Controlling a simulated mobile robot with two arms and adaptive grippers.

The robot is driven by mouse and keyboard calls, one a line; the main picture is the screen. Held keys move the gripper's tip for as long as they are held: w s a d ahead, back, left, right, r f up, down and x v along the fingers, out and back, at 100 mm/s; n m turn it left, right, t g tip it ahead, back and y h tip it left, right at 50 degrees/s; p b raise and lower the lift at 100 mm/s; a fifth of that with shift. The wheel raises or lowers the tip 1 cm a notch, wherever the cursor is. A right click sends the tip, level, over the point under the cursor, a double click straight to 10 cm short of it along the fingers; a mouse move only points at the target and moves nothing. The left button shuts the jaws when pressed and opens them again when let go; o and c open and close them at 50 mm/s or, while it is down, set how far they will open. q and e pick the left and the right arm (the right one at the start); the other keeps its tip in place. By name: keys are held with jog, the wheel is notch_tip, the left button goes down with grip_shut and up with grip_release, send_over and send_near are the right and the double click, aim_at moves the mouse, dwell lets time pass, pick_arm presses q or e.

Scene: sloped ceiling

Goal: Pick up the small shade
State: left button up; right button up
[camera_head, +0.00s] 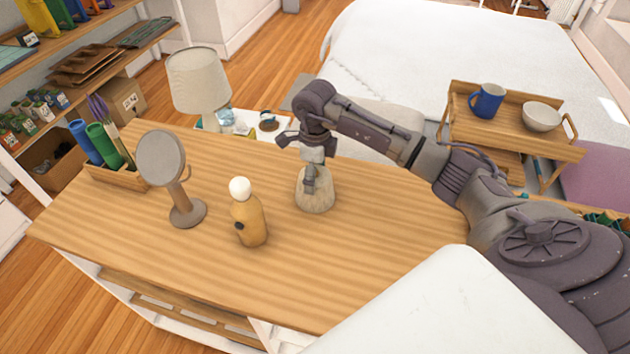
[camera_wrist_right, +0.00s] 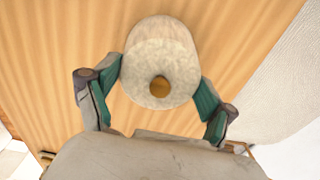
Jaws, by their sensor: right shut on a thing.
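The small shade (camera_head: 315,197) is a pale, speckled, rounded cone near the far edge of the wooden table. My right gripper (camera_head: 312,178) reaches down over it from above and is shut on it. My left gripper is not in view.
On the table (camera_head: 330,265) stand an orange bottle with a white ball top (camera_head: 250,220), a round mirror (camera_head: 163,160) and a wooden organiser (camera_head: 115,175). A lamp (camera_head: 198,80) stands behind. A tray (camera_head: 540,147) with a blue mug and bowl is right. The table's front right is clear.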

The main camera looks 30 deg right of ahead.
aim_at(317, 179)
jog(key=shift+r, duration=0.5)
jog(key=r+b, duration=0.1)
jog(key=s+r+b, duration=0.1)
jog(key=r, duration=0.1)
jog(key=shift+s+a+r, duration=0.15)
jog(key=shift+r, duration=0.15)
jog(key=s+a+r+b, duration=0.2)
jog(key=s+r, duration=0.4)
jog(key=s, duration=0.4)
jog(key=shift+a+r, duration=0.2)
jog(key=shift+a, duration=0.1)
